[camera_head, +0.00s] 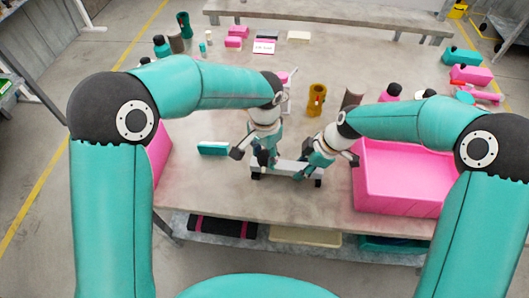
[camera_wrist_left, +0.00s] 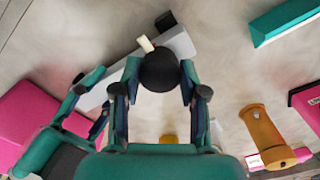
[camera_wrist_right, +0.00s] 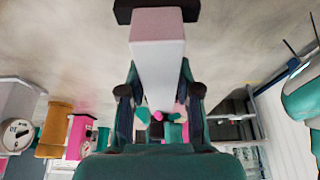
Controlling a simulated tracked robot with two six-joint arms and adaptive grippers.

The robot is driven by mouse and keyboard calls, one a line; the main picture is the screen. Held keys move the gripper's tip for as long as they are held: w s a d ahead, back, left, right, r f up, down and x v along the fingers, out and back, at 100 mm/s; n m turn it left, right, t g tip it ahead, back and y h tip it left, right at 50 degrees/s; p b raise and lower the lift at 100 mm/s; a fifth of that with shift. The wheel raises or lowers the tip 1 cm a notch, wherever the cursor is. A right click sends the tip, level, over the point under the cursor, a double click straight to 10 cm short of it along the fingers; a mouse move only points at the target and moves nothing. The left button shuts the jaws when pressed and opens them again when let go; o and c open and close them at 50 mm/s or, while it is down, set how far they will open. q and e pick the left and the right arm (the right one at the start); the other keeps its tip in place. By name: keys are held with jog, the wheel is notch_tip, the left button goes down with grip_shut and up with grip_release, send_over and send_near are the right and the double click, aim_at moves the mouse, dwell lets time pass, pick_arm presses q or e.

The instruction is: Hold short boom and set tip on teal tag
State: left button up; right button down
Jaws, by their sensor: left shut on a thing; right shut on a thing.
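A pale grey bar (camera_head: 287,168) with black end feet stands low on the table between my grippers; I cannot tell if it is the short boom. My left gripper (camera_head: 263,158) is over its left end, shut on a black ball (camera_wrist_left: 159,71) with a cream tip (camera_wrist_left: 145,43). My right gripper (camera_head: 304,172) is shut on the bar near its right part; the bar fills the right wrist view (camera_wrist_right: 158,50). A teal block (camera_head: 212,148) with a white edge lies left of the left gripper, apart from the tip; it may be the teal tag. It also shows in the left wrist view (camera_wrist_left: 285,20).
A large pink tray (camera_head: 400,195) stands at the right, partly behind my right arm. Another pink bin (camera_head: 160,150) is at the left. A brass-coloured cylinder (camera_head: 317,98) stands behind the grippers. Pink and teal parts line the back. The table front is clear.

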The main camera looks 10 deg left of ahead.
aim_at(265, 154)
pick_arm(q)
jog(key=shift+w, duration=0.1)
pick_arm(e)
jog(key=shift+s+a, duration=0.1)
pick_arm(q)
jog(key=o, duration=1.1)
jog(key=shift+o, duration=0.2)
notch_tip(265, 154, up, 12)
pick_arm(e)
jog(key=c, duration=0.7)
grip_release()
